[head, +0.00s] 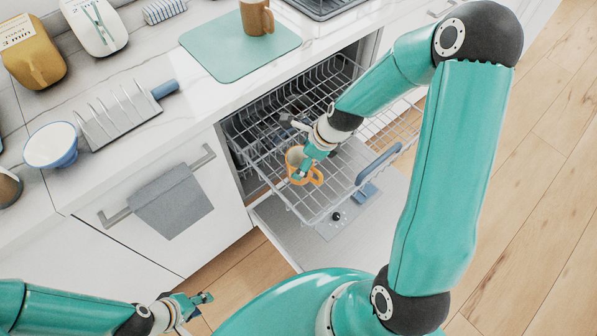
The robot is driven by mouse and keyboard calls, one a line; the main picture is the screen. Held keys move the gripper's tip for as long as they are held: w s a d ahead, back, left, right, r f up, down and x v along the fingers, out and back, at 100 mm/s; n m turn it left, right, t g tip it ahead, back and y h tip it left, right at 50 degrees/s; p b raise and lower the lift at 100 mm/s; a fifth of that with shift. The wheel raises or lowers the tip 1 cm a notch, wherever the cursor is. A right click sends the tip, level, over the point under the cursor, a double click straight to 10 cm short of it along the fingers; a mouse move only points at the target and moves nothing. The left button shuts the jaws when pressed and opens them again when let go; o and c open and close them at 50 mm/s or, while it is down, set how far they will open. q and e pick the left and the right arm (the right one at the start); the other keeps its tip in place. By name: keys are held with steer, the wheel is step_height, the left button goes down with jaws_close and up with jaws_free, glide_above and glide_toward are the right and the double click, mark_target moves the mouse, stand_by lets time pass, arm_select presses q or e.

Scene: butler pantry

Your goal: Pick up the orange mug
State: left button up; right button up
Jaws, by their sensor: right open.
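The orange mug (316,176) is in the dishwasher's pulled-out wire rack, with its orange handle toward the lower right and a paler inside showing. My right gripper (301,172) reaches down into the rack at the mug, with its fingers open around or just over the mug's rim. The fingers cover part of the mug, and I cannot tell whether they touch it. My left gripper (200,306) is low at the bottom left, away from the mug and with nothing visible in it. Its finger opening is unclear.
The wire rack (266,163) stands over the lowered dishwasher door (284,218). On the counter are a brown mug (257,17) on a green mat (215,52), a plate rack (120,119), a blue-and-white bowl (52,146) and canisters (33,53). A grey towel (172,202) hangs left of the dishwasher.

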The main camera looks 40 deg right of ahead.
mark_target(299, 163)
steer(key=b+x, duration=0.1)
steer(key=x, duration=0.2)
steer(key=shift+w+d+f, duration=0.1)
steer(key=shift+f, duration=0.25)
steer(key=c, duration=1.3)
steer(key=shift+c, duration=0.4)
steer(key=shift+r, duration=0.15)
